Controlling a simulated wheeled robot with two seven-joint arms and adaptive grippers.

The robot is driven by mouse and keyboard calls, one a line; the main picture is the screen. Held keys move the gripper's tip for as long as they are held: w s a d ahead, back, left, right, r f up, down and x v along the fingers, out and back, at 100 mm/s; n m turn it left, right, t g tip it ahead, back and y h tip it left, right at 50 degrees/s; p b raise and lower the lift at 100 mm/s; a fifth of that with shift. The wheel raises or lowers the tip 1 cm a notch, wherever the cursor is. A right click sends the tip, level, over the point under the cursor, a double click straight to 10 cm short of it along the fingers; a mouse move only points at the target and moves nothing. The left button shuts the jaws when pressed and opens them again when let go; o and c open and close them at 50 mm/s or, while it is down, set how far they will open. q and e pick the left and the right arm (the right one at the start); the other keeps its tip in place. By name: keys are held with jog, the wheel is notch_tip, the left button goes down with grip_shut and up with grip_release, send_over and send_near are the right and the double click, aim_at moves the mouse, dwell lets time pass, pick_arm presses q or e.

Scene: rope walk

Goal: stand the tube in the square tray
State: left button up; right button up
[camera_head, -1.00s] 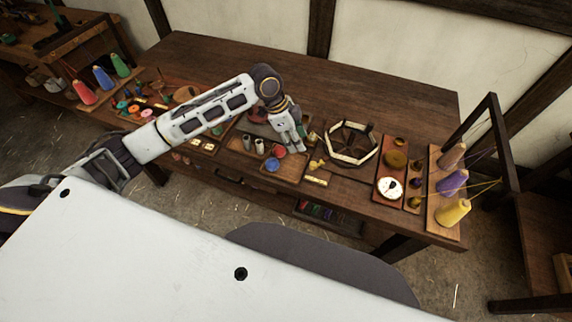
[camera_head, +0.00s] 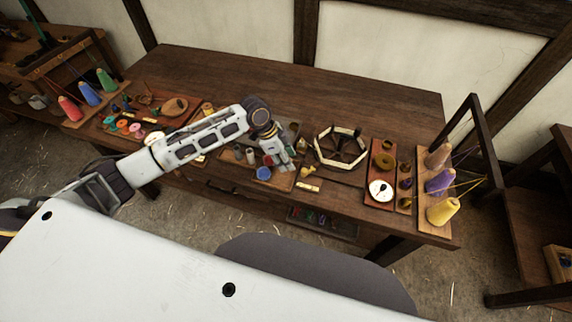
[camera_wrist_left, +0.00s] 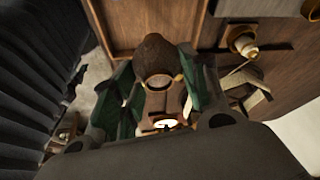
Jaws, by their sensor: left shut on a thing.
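My left gripper (camera_head: 280,156) is over the workbench, pointing down at the right part of a low wooden tray (camera_head: 287,184). In the left wrist view its green-padded fingers (camera_wrist_left: 158,98) are closed around a brown, round-ended thing with a paler part below, seemingly the tube (camera_wrist_left: 153,52). The fingers hide much of it, and I cannot tell whether its lower end touches anything. A reddish-brown tray with raised rims (camera_wrist_left: 107,28) lies beyond it in that view; I cannot tell for sure that it is the square tray. My right gripper is not in view.
Grey cylinders (camera_head: 251,156) and a blue round piece (camera_head: 264,173) stand close left of the gripper. An octagonal frame (camera_head: 318,150) and a board of thread cones (camera_head: 438,183) are to the right. The bench's back (camera_head: 330,98) is clear.

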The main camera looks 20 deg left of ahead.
pick_arm(q)
jog(key=shift+f, duration=0.1)
jog(key=shift+f, duration=1.8)
jog(key=shift+f, duration=0.1)
jog(key=o, duration=1)
jog(key=v, duration=1.2)
jog(key=shift+s, duration=0.1)
